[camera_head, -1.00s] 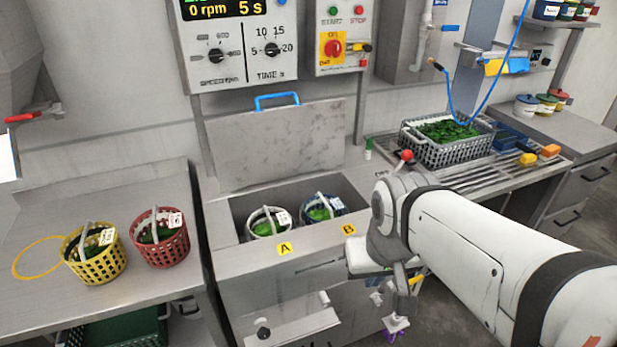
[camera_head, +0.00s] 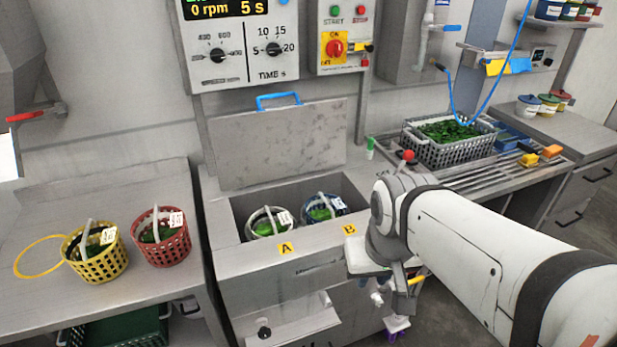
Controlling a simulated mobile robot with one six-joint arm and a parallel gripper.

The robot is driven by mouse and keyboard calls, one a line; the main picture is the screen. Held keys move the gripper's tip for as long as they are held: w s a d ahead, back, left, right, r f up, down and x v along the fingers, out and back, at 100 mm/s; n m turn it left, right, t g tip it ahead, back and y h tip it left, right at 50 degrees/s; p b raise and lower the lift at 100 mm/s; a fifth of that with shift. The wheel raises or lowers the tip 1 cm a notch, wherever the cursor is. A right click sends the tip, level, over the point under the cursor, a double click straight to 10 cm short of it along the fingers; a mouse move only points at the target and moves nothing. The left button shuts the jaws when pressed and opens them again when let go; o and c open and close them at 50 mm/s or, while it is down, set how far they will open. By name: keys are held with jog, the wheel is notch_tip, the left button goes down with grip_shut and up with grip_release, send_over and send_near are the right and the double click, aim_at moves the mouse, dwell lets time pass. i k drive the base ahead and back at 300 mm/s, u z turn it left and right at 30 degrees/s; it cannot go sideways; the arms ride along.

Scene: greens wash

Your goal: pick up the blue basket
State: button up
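The blue basket (camera_head: 312,219) sits in the right-hand side of the open basin, behind the yellow B label (camera_head: 348,230). It holds greens, and it has a pale handle and a white tag. A white basket (camera_head: 259,214) with greens stands beside it on the left, behind the A label (camera_head: 286,248). My gripper (camera_head: 397,327) hangs in front of the basin, to the right of and nearer than the blue basket. It is apart from the basket. Its fingers are small and partly hidden by my arm, so their opening is unclear.
The basin's lid (camera_head: 275,146) stands raised behind it. A yellow basket (camera_head: 98,268) and a red basket (camera_head: 163,250) stand on the left counter beside a yellow ring (camera_head: 36,258). A grey crate of greens (camera_head: 442,156) stands on the right rack. A blue hose (camera_head: 488,98) hangs above.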

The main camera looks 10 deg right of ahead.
aim_at(320, 215)
jog(key=u, duration=2.9)
jog(key=k, duration=1.4)
jog(key=z, duration=1.95)
jog(key=i, duration=1)
jog(key=z, duration=0.05)
